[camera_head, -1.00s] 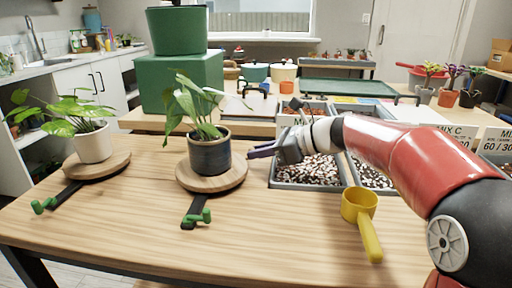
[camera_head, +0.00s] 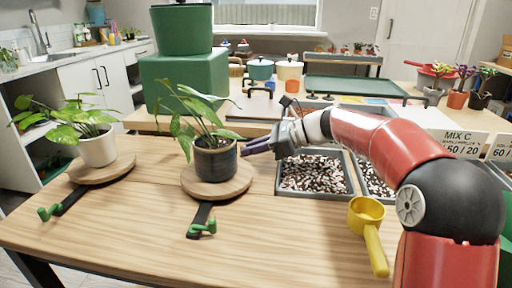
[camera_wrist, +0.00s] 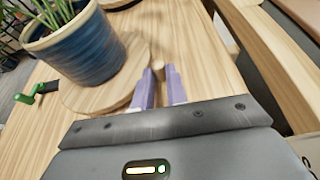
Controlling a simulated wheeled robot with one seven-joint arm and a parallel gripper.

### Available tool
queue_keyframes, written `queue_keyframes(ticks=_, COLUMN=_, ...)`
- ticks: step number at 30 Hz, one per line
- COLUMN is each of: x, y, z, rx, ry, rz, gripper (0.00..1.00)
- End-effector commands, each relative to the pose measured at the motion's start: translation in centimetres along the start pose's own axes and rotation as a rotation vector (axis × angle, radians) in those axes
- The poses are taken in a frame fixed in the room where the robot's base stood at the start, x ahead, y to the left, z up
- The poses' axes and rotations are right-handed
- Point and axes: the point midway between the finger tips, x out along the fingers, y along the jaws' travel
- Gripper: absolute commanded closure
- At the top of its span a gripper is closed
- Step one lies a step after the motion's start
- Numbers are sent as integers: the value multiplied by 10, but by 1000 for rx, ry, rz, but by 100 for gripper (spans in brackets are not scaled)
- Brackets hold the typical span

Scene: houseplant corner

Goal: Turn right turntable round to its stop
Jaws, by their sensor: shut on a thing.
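The right turntable (camera_head: 207,189) is a round wooden disc on the table. It carries a dark blue pot (camera_head: 216,160) with a leafy green plant (camera_head: 200,118). A black bar with a green stop (camera_head: 205,228) sticks out at its front. My gripper (camera_head: 250,147) reaches in from the right, its purple fingers at the disc's back-right side. The left turntable (camera_head: 103,174) holds a white pot (camera_head: 97,149) with a plant.
Grey trays of potting mix (camera_head: 312,173) sit right of the disc, under my arm. A yellow scoop (camera_head: 369,225) lies at the front right. A green box (camera_head: 186,80) stands at the back. The front middle of the table is clear.

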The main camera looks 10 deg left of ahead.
Motion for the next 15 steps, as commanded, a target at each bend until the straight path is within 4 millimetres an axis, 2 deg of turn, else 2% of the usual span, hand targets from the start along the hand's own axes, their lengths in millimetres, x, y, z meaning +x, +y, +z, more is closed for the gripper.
queue_keyframes(ticks=1, x=1, y=-2, z=-4, rx=1, ry=6, rz=9, gripper=100)
queue_keyframes(ticks=15, x=4, y=-4, z=-4, rx=-15, ry=9, rz=46, gripper=100)
